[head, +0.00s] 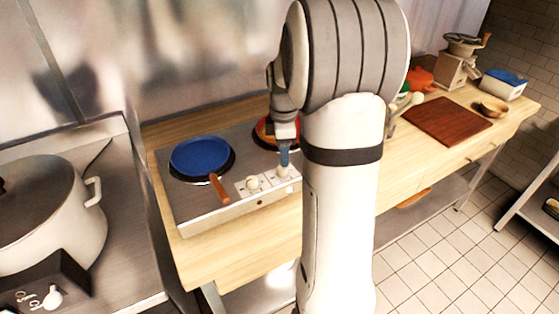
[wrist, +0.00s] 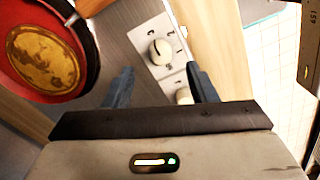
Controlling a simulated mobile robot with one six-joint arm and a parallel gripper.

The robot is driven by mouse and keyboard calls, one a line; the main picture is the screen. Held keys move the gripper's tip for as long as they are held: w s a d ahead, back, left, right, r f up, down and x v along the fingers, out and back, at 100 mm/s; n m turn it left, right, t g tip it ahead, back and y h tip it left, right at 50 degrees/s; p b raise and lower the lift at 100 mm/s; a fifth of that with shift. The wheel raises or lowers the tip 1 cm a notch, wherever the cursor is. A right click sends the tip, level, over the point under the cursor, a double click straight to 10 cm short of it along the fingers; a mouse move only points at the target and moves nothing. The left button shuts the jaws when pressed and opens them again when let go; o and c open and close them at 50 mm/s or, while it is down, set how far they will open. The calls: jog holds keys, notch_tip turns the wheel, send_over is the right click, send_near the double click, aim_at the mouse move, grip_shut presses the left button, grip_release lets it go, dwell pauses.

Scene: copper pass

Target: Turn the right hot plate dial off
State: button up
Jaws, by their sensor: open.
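The right hot plate dial is a white round knob (head: 283,172) on the white front panel of the hot plate (head: 212,205). In the wrist view this dial (wrist: 160,52) shows whole, with a raised grip and dark marks around it. My gripper (wrist: 161,80) is open, its two blue fingers apart on either side of a line to the dial. In the head view my gripper (head: 284,156) is just above the right dial; contact cannot be told. The left dial (head: 253,183) is beside it, and partly hidden by my gripper in the wrist view (wrist: 183,96).
A blue pan (head: 200,156) with a brown handle sits on the left burner. A red pan (wrist: 45,45) is on the right burner, close to my gripper. A large pot (head: 50,205) stands far left. A cutting board (head: 447,121) lies right.

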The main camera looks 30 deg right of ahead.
aim_at(282, 171)
notch_tip(282, 171, down, 6)
jog(key=shift+r, duration=0.15)
jog(key=shift+c, duration=0.4)
jog(key=shift+a, duration=0.15)
jog(key=c, duration=0.9)
